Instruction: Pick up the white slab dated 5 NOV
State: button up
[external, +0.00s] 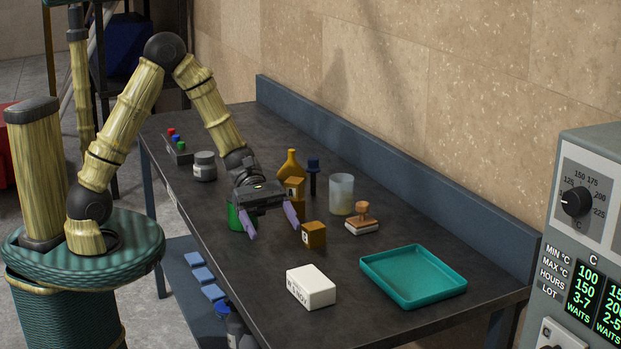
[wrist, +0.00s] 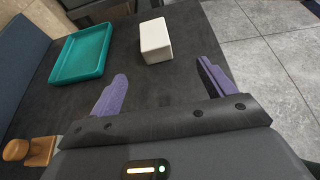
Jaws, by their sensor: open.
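The white slab (external: 311,287) lies flat on the dark table near its front edge, with dark print on its side facing the external camera; the print seems to include "NOV", too small to read fully. It also shows in the wrist view (wrist: 155,41), beyond and between my fingers, with its print hidden. My gripper (external: 272,225) is open and empty above the table, behind and left of the slab in the external view. Its two purple fingers also show in the wrist view (wrist: 160,88), spread apart and clear of the slab.
A teal tray (external: 412,276) lies right of the slab. A brown lettered block (external: 314,235) stands close to my right finger. A wooden-handled stamp (external: 362,219), a translucent beaker (external: 341,194) and an amber bottle (external: 290,165) stand behind. The table around the slab is clear.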

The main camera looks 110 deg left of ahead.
aim_at(302, 270)
jog(key=shift+w+a+r+n+t, duration=0.1)
jog(key=shift+w+a+n+t, duration=0.1)
jog(key=shift+a+n+t, duration=0.15)
jog(key=x, duration=1.1)
jog(key=shift+d, duration=0.15)
jog(key=shift+w+d+f, duration=0.3)
jog(key=shift+w, duration=0.05)
jog(key=shift+f+x, duration=0.2)
jog(key=shift+x, duration=2.45)
jog(key=shift+a, duration=0.15)
